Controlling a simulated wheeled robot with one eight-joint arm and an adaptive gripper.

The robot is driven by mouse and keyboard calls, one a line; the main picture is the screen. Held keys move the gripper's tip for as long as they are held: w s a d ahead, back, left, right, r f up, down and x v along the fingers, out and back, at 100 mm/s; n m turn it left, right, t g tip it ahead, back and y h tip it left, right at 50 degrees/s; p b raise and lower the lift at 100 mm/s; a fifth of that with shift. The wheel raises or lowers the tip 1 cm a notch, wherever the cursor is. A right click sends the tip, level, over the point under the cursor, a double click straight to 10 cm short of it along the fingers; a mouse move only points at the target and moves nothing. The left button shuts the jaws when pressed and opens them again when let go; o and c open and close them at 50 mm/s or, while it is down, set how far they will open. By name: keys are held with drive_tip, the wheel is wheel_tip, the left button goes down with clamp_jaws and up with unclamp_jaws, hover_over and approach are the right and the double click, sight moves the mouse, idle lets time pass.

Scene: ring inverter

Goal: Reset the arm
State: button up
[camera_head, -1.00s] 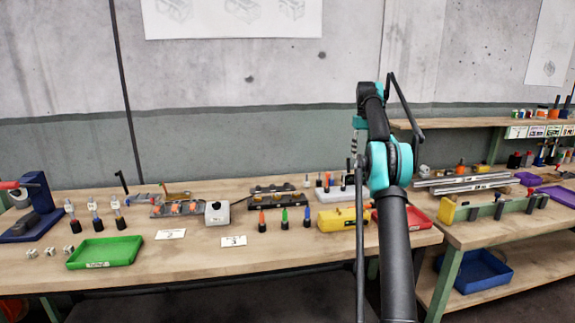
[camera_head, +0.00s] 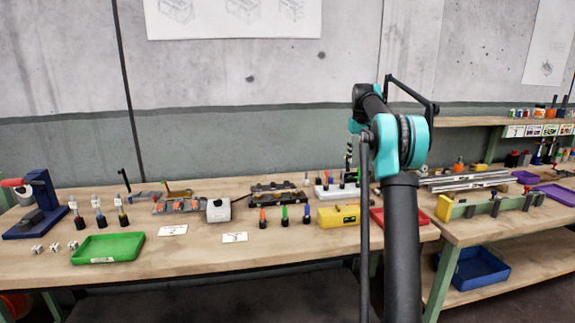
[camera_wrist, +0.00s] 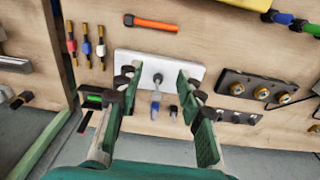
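My arm (camera_head: 402,230) rises at the right of the head view and bends at a teal joint in front of the bench. My gripper (camera_wrist: 157,82) shows in the wrist view as two green fingers spread apart, with nothing held between them. It is above a white block (camera_wrist: 190,68) with a grey peg standing in it, and the fingers overlap the block in the picture. Whether they touch it cannot be told. The white block (camera_head: 325,193) also shows in the head view, left of my arm. The gripper itself is mostly hidden there behind my arm.
The workbench (camera_head: 190,263) holds a green tray (camera_head: 108,248), a yellow box (camera_head: 338,216), a red tray (camera_head: 392,218), dark fixtures (camera_head: 278,193) and small coloured tools. A second bench with a shelf (camera_head: 470,123) stands at right. An orange bar (camera_wrist: 152,24) lies beyond the white block.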

drive_tip(key=s+a+f+t, duration=0.1)
drive_tip(key=s+a+f, duration=0.2)
drive_tip(key=s+f, duration=0.5)
drive_tip(key=s+a+f+m+t, duration=0.1)
drive_tip(key=s+a+f, duration=0.2)
drive_tip(key=s+f, duration=0.6)
drive_tip(key=s+a+f+t, duration=0.1)
drive_tip(key=s+f, duration=0.8)
drive_tip(key=s, duration=2.4)
drive_tip(key=shift+a+m, duration=0.4)
drive_tip(key=shift+a, duration=0.8)
drive_tip(key=shift+w+d, duration=0.1)
drive_tip(key=shift+w, duration=0.05)
